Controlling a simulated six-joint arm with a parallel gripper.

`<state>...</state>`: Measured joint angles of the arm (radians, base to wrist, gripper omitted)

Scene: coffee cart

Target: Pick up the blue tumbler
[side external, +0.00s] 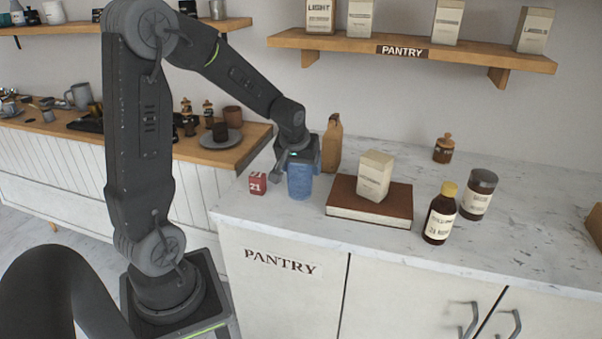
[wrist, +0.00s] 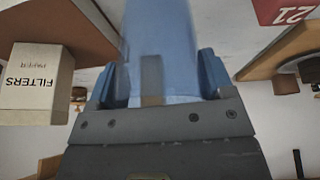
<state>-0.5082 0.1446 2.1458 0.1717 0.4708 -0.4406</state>
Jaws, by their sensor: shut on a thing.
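The blue tumbler (side external: 299,182) is upright at the left end of the marble counter, between a small red box and a brown book. My gripper (side external: 298,160) is above it and shut on its upper part. In the wrist view the tumbler (wrist: 165,50) fills the middle, between the two fingers of my gripper (wrist: 160,85). In the side view the tumbler's base is at or very near the counter top; I cannot tell whether it touches. Its rim is hidden by the gripper.
The red box marked 21 (side external: 258,183) is close on the left. The brown book (side external: 340,206) with a cream carton (side external: 374,175) on it is close on the right. A brown bag (side external: 332,145) stands behind. A pantry shelf (side external: 420,55) hangs above. Bottles (side external: 440,215) stand farther right.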

